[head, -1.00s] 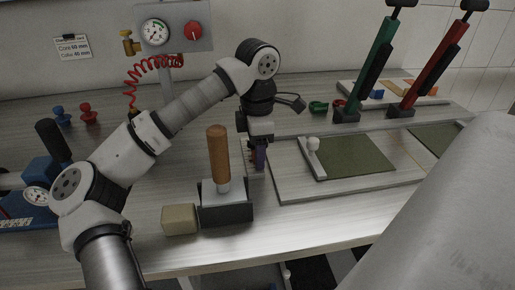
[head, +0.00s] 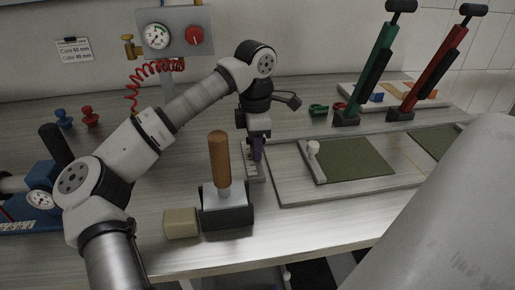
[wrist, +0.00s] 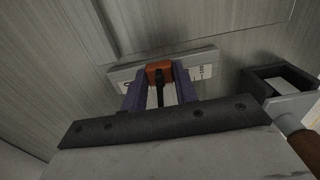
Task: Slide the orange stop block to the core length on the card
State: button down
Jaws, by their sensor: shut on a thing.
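The orange stop block (wrist: 159,69) sits on a pale ruled scale (wrist: 203,70) in the wrist view. My gripper (wrist: 159,84) has its purple fingers shut on the block, one at each side. Black marks show on the scale at both sides of the block; the exact reading under it is hidden. In the head view my gripper (head: 257,152) is low over the scale (head: 252,172), and the block is hidden by the fingers. The card (head: 74,50) is on the back wall; it has a core line that looks like 60 mm.
A wooden-handled tool in a dark holder (head: 227,216) and a beige block (head: 181,223) stand near the front, close to my gripper. A board with a green mat (head: 355,160) lies to the right. Green and red levers (head: 379,60) stand behind it.

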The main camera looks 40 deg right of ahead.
jog(key=shift+w+d, duration=0.3)
jog(key=shift+w, duration=0.1)
jog(key=c, duration=1.1)
grip_release()
notch_tip(320, 180, up, 14)
jog(key=shift+f, duration=0.1)
jog(key=shift+s, duration=0.1)
